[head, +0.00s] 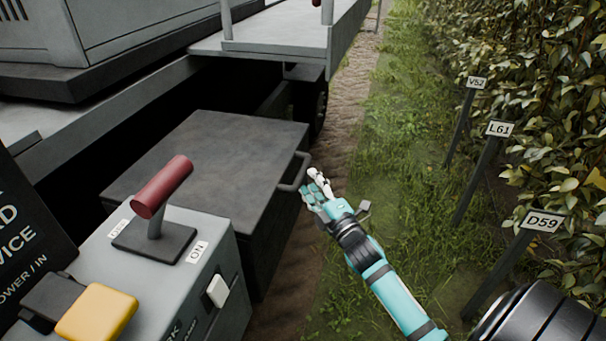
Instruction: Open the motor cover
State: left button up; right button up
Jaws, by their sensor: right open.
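The motor cover appears to be the dark grey lid (215,150) of a large box in the middle of the head view. It lies flat and looks closed. A grey bar handle (297,176) sticks out from its right edge. My right gripper (316,185), teal with white and dark parts, is just to the right of the handle. It is open, with its fingers pointing up and left toward the handle. I cannot tell whether they touch it. My left gripper is not in view.
A grey control box (215,290) at the lower left carries a red-handled lever (162,188) beside an ON label and a yellow button (97,312). The machine's platform (270,42) stands behind. Grass (390,150) and label posts (541,221) beside a hedge are on the right.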

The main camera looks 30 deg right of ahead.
aim_at(303, 168)
jog(key=w, duration=0.3)
jog(key=w+b, duration=0.1)
jog(key=w, duration=0.1)
jog(key=shift+w+d+r, duration=0.1)
jog(key=shift+d+r, duration=0.1)
jog(key=shift+r, duration=0.15)
grip_shut()
